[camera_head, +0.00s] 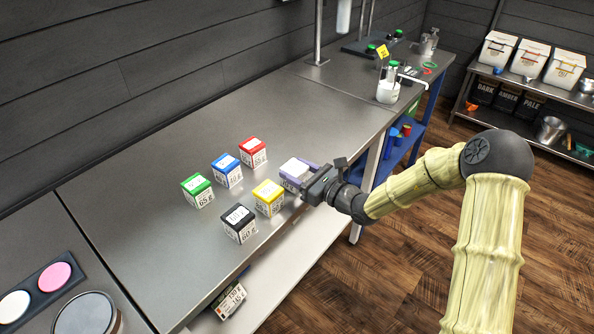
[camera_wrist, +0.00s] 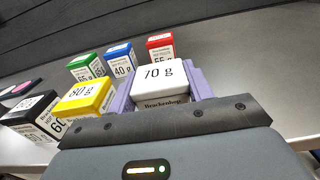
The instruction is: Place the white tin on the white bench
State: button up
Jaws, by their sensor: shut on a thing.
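The white tin (camera_head: 295,169) is between the lilac fingers of my gripper (camera_head: 302,174), at the right end of the tin group in the head view. In the wrist view the white tin (camera_wrist: 160,92) shows a grams label, with a finger on either side of it. My gripper is shut on it. It is over the grey metal bench (camera_head: 180,245), near its front edge; I cannot tell whether the tin touches the top.
Green (camera_head: 197,190), blue (camera_head: 227,171), red (camera_head: 253,152), yellow (camera_head: 268,197) and black (camera_head: 238,223) tins stand close by. A white-filled bottle (camera_head: 388,88) stands farther back. A shelf rack (camera_head: 530,90) with white tubs is at the right.

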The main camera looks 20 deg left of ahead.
jog(key=shift+f, duration=0.15)
jog(key=o, duration=1)
jog(key=shift+o, duration=0.2)
jog(key=v, duration=1.2)
jog(key=shift+b, duration=0.45)
